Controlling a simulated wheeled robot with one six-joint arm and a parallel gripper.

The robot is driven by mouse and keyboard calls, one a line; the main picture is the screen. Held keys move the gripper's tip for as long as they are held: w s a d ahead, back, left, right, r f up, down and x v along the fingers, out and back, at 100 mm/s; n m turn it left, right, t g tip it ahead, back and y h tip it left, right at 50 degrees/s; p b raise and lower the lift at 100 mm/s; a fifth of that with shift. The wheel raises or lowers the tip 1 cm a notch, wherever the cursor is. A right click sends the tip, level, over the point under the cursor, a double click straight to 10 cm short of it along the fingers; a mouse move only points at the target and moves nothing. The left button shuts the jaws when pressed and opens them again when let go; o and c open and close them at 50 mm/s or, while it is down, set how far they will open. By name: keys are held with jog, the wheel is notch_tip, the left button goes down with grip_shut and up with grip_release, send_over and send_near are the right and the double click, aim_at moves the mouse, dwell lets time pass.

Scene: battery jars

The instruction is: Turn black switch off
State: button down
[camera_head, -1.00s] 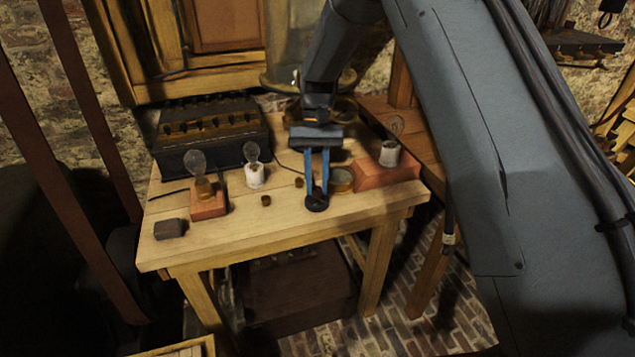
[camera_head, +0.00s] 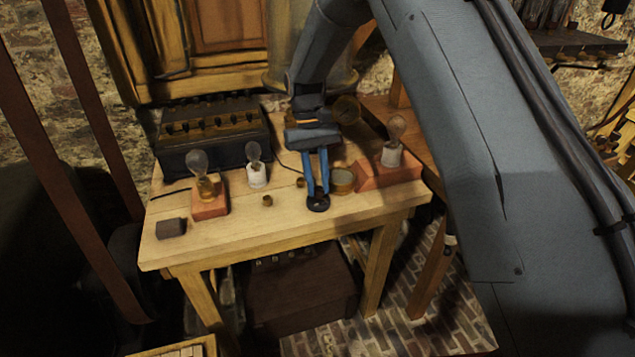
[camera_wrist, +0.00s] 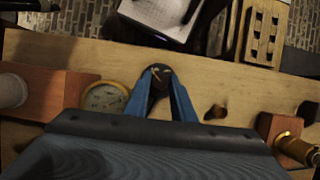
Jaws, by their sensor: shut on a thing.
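The black switch (camera_head: 318,205) is a small round black piece near the front edge of the wooden table, to the right of its middle. In the wrist view, the black switch (camera_wrist: 158,88) has a thin brass-coloured part on top. My gripper (camera_head: 318,191) reaches down to it from behind. Its two blue fingers narrow toward their tips and are shut on the switch. In the wrist view, the tips of my gripper (camera_wrist: 159,74) lie at either side of it. The exact contact and the lever's position are partly hidden by the fingers.
A round brass gauge (camera_head: 342,181) and a red block with a bulb (camera_head: 388,176) stand close right of my gripper. Left are a white-based bulb (camera_head: 257,175), a red-based bulb (camera_head: 209,206) and a dark battery box (camera_head: 212,130). The front-left tabletop is mostly clear.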

jog(key=c, duration=1.5)
grip_release()
jog(key=shift+b+v, duration=0.95)
jog(key=shift+v, duration=3)
